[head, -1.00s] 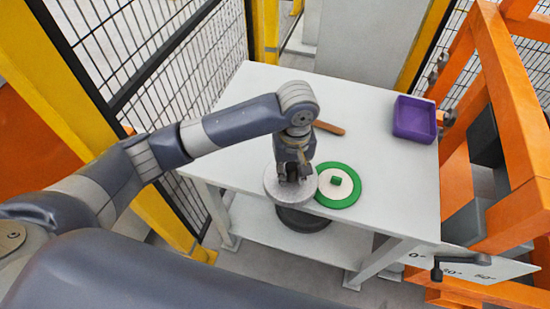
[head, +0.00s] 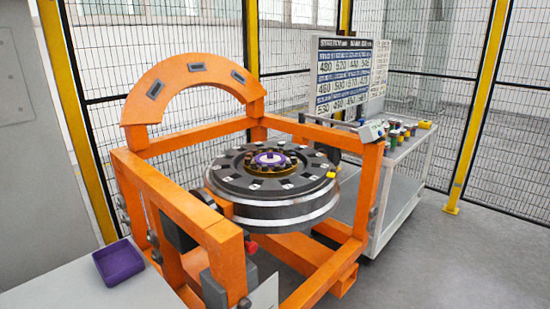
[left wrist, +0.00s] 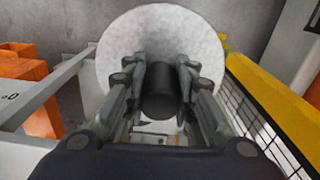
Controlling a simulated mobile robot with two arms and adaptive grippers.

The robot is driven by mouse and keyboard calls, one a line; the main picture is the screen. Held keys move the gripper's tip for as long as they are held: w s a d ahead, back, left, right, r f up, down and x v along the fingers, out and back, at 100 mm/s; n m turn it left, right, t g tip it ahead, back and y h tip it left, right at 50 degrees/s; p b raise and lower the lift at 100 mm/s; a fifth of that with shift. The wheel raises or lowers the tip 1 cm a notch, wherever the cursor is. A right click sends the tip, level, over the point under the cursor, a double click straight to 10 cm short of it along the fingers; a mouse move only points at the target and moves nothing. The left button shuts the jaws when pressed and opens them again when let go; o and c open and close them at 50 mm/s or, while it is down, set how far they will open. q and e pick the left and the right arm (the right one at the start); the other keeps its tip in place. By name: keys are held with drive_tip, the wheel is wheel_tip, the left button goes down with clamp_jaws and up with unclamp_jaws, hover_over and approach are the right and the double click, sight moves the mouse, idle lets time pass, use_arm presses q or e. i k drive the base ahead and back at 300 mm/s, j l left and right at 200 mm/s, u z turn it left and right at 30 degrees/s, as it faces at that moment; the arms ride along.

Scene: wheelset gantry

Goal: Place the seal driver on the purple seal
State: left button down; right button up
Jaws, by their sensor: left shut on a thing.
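The purple seal (head: 268,159) lies in the middle of the dark round wheel hub (head: 240,187), inside a brass-coloured ring, with a small light centre. The hub is held in the orange gantry frame. In the left wrist view my left gripper (left wrist: 160,72) is shut on the dark cylindrical handle of the seal driver (left wrist: 160,30). Its pale grey disc shows beyond the fingertips. The left gripper and the driver are outside the head view, so their distance from the seal cannot be told. My right gripper is in no view.
The orange frame (head: 205,235) has an arch at its back left and posts around the hub. A white table (head: 90,290) with a purple tray (head: 118,262) is at front left. A grey cart (head: 400,190) with small coloured items stands behind right. Mesh fencing encloses the area.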

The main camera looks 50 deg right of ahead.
sight(270, 158)
drive_tip(key=l+z, duration=0.15)
drive_tip(key=l, duration=0.45)
drive_tip(key=l+z, duration=0.15)
drive_tip(key=l, duration=0.45)
drive_tip(key=i+l+z, duration=0.15)
drive_tip(key=l, duration=0.4)
